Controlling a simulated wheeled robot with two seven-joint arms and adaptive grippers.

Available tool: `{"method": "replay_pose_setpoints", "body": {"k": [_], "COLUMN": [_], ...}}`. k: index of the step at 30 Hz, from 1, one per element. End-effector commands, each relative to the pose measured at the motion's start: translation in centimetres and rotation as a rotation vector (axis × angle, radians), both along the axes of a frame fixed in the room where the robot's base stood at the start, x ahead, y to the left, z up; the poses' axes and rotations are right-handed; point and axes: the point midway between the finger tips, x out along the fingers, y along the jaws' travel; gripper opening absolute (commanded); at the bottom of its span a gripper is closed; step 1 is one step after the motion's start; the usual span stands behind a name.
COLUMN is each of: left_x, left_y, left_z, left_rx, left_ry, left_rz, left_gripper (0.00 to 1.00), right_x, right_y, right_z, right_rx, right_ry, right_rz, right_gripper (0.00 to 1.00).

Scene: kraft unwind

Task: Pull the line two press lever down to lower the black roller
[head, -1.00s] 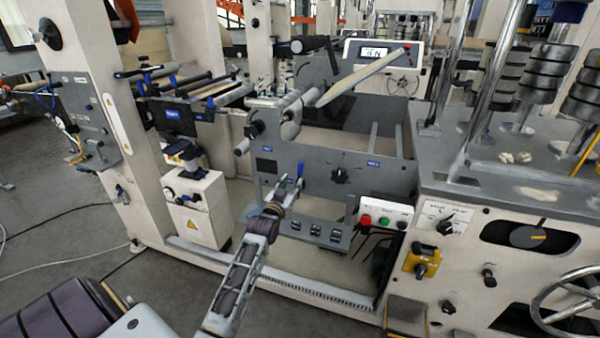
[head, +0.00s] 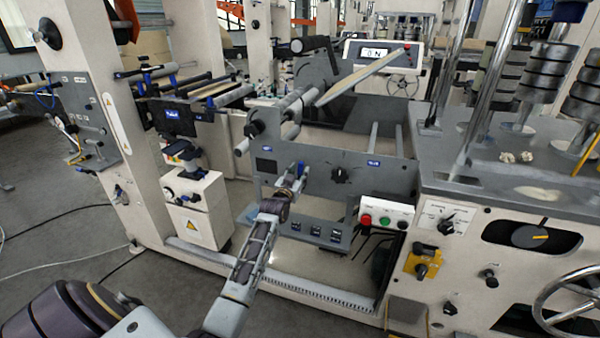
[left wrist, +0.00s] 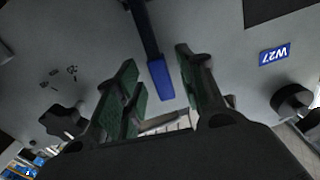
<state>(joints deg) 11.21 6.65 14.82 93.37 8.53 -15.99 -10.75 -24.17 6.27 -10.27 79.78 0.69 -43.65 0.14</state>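A blue-tipped lever (head: 301,168) stands on the grey machine panel (head: 325,186). In the left wrist view its dark stem and blue grip (left wrist: 160,80) hang between my fingers. My left gripper (head: 291,184) is at the lever. In the left wrist view it (left wrist: 156,84) is open, its green-padded fingers on either side of the blue grip with gaps showing. A black cylinder (head: 311,44) sits above the panel; I cannot tell whether it is the black roller. My right gripper is not in view.
A black knob (head: 341,174) is on the panel right of the lever. A label reading W27 (left wrist: 274,54) is on the panel. A white cabinet (head: 196,207) stands left of my arm.

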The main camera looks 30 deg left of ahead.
Motion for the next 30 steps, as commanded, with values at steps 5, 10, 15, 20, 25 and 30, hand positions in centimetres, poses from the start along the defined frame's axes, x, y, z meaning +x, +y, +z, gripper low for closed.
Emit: {"method": "replay_pose_setpoints", "body": {"k": [5,10,15,20,25,30], "left_x": [1.2,1.9,2.1,2.0,2.0,2.0], "left_y": [0.3,0.5,0.5,0.5,0.5,0.5], "left_z": [0.1,0.1,0.1,0.1,0.0,0.0], "left_rx": [0.001,0.001,0.001,0.001,0.000,0.000], "left_ry": [-0.002,-0.001,-0.001,-0.001,-0.001,-0.001], "left_rz": [0.000,0.000,0.000,0.000,0.000,0.000], "left_gripper": [0.39,0.39,0.39,0.39,0.25,0.03], "right_x": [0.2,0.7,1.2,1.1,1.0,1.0], "right_y": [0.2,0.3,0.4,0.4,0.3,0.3], "right_z": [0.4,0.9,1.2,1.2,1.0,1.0], "right_rx": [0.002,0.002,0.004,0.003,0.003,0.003], "right_ry": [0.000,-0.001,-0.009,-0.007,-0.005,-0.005], "right_rz": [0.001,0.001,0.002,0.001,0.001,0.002], "right_gripper": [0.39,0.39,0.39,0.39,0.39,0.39]}}
